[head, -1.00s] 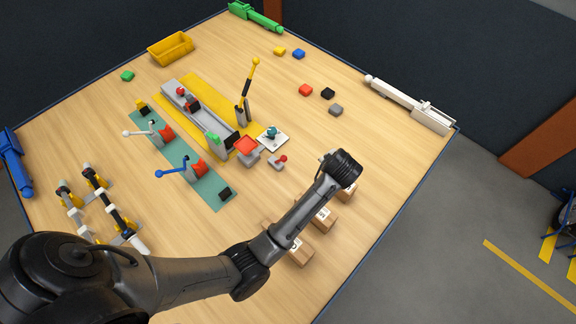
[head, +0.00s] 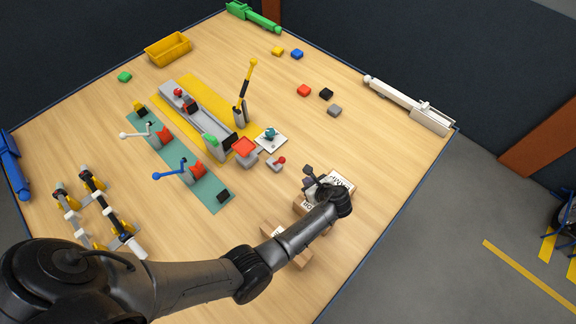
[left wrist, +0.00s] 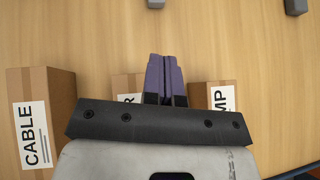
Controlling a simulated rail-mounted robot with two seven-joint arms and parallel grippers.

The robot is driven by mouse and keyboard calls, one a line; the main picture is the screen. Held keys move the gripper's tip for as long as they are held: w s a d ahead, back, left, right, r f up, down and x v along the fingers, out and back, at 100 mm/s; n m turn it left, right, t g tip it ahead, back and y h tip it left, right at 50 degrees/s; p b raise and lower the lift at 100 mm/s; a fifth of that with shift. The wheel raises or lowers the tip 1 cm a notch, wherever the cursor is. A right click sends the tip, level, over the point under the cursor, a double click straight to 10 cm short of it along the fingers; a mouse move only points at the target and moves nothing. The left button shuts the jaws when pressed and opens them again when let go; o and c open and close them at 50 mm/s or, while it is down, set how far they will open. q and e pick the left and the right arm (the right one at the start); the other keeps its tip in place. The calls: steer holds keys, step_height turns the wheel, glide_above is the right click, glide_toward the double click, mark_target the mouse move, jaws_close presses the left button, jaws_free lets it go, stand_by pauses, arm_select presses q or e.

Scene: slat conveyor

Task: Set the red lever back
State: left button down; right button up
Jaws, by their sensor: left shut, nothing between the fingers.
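A small lever with a red knob (head: 281,160) stands on a light grey base right of the red square pad, in the middle of the table. A second red knob (head: 178,92) sits at the far end of the grey conveyor (head: 205,120). My left gripper (head: 309,174) is to the right of and nearer than the small lever, over the cardboard boxes, apart from the lever. Its purple fingers (left wrist: 164,75) are together and empty in the left wrist view. No red lever shows in that view. My right gripper is out of view.
Cardboard boxes, one marked CABLE (left wrist: 40,115), stand under and beside my left gripper. A tall yellow lever (head: 246,88) and a white plate with a teal piece (head: 271,134) stand beyond the small lever. A blue crank (head: 172,171) is left. Bare wood lies right.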

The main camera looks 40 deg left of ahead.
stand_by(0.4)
arm_select(q)
steer(key=a+r+b+x, duration=0.1)
steer(key=r+b+x, duration=0.1)
steer(key=b+x, duration=0.8)
steer(key=w+a+f, duration=0.1)
steer(key=a, duration=0.2)
steer(key=shift+b, duration=0.4)
